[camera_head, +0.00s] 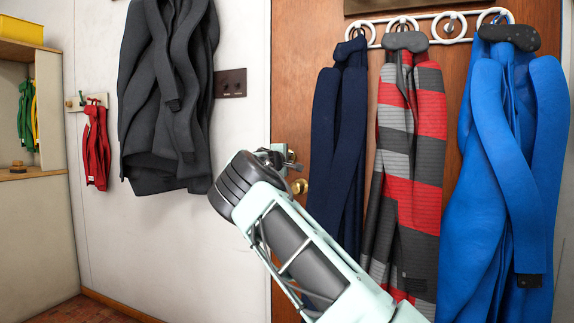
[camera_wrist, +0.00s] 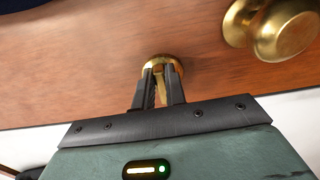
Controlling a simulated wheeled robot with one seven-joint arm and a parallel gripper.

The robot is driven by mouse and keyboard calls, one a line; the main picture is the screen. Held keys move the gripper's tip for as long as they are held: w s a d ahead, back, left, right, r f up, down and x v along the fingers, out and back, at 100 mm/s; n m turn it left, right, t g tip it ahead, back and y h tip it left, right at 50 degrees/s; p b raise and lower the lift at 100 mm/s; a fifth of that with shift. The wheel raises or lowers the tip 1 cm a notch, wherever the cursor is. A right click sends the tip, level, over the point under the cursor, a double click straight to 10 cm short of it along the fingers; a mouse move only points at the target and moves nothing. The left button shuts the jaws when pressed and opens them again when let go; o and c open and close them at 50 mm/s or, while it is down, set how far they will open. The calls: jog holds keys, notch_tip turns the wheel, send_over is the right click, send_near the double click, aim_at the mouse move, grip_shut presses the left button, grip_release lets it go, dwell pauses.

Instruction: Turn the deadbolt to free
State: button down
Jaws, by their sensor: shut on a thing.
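The brass deadbolt (camera_wrist: 163,65) is a small round fitting on the wooden door (camera_wrist: 90,75), at the middle of the wrist view. My gripper (camera_wrist: 162,82) is shut on its thumb-turn, with a dark finger on each side of the brass piece. The fingers hide part of the turn, and I cannot tell the bolt's state. In the head view my gripper (camera_head: 283,158) is at the door's left edge, and the deadbolt is mostly hidden behind it.
A round brass doorknob (camera_wrist: 275,28) is close to the deadbolt and also shows in the head view (camera_head: 299,186). A navy coat (camera_head: 338,130), a striped coat (camera_head: 412,170) and a blue coat (camera_head: 510,160) hang on the door, right of my arm. A grey coat (camera_head: 168,95) hangs left.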

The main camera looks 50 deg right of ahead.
jog(key=shift+w+a+r, duration=0.15)
jog(key=shift+a+r, duration=0.05)
jog(key=shift+r, duration=0.15)
jog(key=c, duration=1.4)
grip_release()
jog(key=shift+c, duration=0.2)
jog(key=b+v, duration=0.1)
jog(key=v, duration=1.6)
jog(key=shift+b, duration=0.4)
jog(key=shift+a+f, duration=0.1)
jog(key=shift+a, duration=0.05)
